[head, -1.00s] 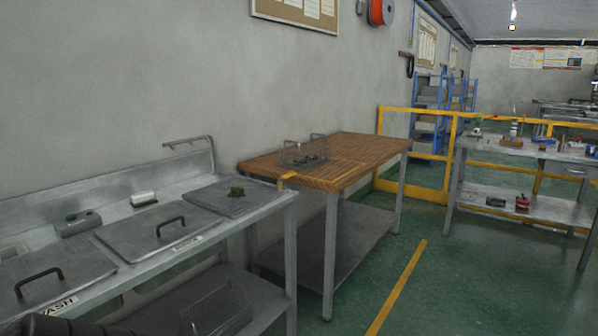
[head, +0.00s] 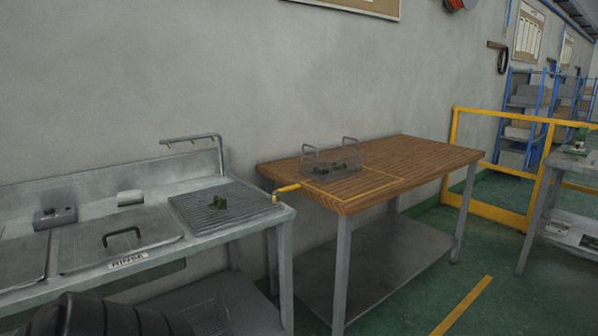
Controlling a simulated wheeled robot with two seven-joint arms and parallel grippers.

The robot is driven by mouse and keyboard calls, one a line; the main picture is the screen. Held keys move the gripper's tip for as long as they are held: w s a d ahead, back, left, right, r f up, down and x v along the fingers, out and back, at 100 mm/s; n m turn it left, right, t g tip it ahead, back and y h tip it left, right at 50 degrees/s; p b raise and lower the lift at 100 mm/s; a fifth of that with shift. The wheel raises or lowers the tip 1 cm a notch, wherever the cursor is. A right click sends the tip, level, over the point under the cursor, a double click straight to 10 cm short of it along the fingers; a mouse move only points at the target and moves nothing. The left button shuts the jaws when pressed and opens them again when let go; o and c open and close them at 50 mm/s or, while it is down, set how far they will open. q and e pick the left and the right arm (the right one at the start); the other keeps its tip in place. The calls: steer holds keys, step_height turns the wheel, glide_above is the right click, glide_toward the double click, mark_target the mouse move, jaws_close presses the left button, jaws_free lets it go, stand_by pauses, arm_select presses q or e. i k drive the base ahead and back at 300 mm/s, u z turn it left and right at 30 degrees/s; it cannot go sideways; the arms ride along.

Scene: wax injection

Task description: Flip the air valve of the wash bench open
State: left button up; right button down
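The grey metal wash bench (head: 160,206) stands along the wall at the left. At its right end, by the corner near the wooden table, a small yellow lever (head: 287,188) sticks out on a thin metal fitting; it looks like the air valve handle. The lever lies roughly level and points right toward the table. A metal pipe with small nozzles (head: 190,138) rises at the back of the bench. Neither gripper shows in the head view. A dark ribbed shape, likely part of my arm, covers the lower left.
A ribbed drain plate (head: 240,197) holds a small green part (head: 218,203). Left of it is a lid marked RINSE (head: 85,245). A wooden table (head: 420,158) carries a wire basket (head: 331,162) of green pieces. A yellow railing (head: 490,212) stands at right; green floor is open in front.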

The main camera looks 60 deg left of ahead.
mark_target(290, 188)
steer(key=u, duration=0.7)
steer(key=i, duration=1.7)
steer(key=u, duration=1.85)
steer(key=i, duration=0.55)
steer(key=u, duration=0.55)
